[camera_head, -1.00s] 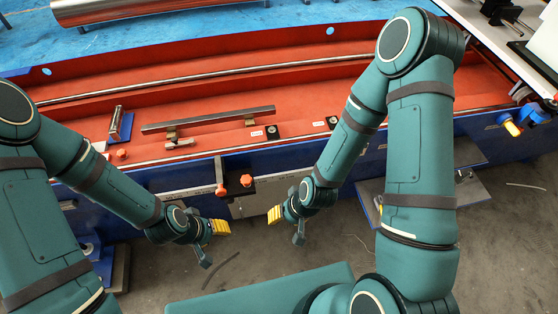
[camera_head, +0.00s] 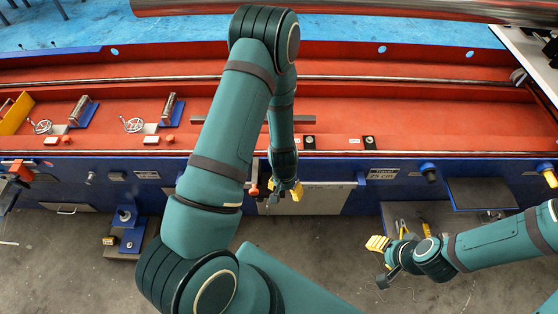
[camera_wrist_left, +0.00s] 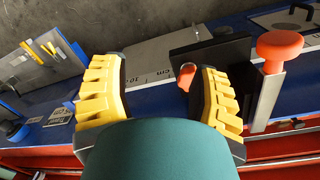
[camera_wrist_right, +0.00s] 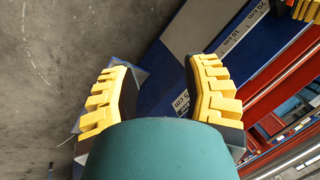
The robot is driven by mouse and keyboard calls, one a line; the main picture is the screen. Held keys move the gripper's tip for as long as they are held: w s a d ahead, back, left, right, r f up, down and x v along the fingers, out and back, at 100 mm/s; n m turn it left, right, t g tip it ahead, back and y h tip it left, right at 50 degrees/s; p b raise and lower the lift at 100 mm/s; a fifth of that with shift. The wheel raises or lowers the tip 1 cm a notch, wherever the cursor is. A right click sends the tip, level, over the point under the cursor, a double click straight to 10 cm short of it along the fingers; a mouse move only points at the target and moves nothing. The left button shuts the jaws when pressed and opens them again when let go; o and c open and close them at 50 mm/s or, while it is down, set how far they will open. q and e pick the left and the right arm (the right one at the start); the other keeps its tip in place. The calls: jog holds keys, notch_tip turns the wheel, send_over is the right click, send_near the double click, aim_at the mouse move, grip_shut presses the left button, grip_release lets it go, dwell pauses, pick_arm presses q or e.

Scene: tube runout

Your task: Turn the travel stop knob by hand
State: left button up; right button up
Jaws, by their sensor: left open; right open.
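Two red-orange knobs are at a black stop block (camera_wrist_left: 222,58) on the blue front rail. One is a mushroom knob (camera_wrist_left: 279,46) on a pale post; the other (camera_wrist_left: 188,72) sits at the block's face. Which is the travel stop knob I cannot tell. In the head view a knob (camera_head: 254,191) shows just left of my left gripper (camera_head: 287,190). In the left wrist view this gripper (camera_wrist_left: 160,90) is open, its right finger overlapping the block; contact is unclear. My right gripper (camera_head: 380,262) is open and empty over the floor, also in its wrist view (camera_wrist_right: 160,90).
A red machine bed (camera_head: 400,115) with blue front rail (camera_head: 345,172) spans the view. Handwheels (camera_head: 133,125) stand at left, and a blue floor bracket (camera_head: 130,225) is below. A scale strip (camera_wrist_right: 232,38) runs along the rail. Grey floor (camera_head: 330,235) is open between the grippers.

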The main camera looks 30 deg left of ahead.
pick_arm(q)
jog(key=shift+m+y, duration=0.3)
jog(key=w+a+r, duration=0.1)
jog(key=w+a+p, duration=0.1)
jog(key=a, duration=0.1)
jog(key=w+a+r+p, duration=0.1)
jog(key=shift+w+a+r, duration=0.15)
jog(key=shift+a+r, duration=0.2)
jog(key=shift+a+f, duration=0.15)
notch_tip(320, 180, down, 8)
jog(key=b, duration=0.6)
pick_arm(e)
jog(key=f, duration=0.1)
jog(key=s+f, duration=0.1)
jog(key=f, duration=0.1)
jog(key=shift+s+a, duration=0.15)
jog(key=shift+s, duration=0.15)
pick_arm(q)
jog(key=c, duration=0.9)
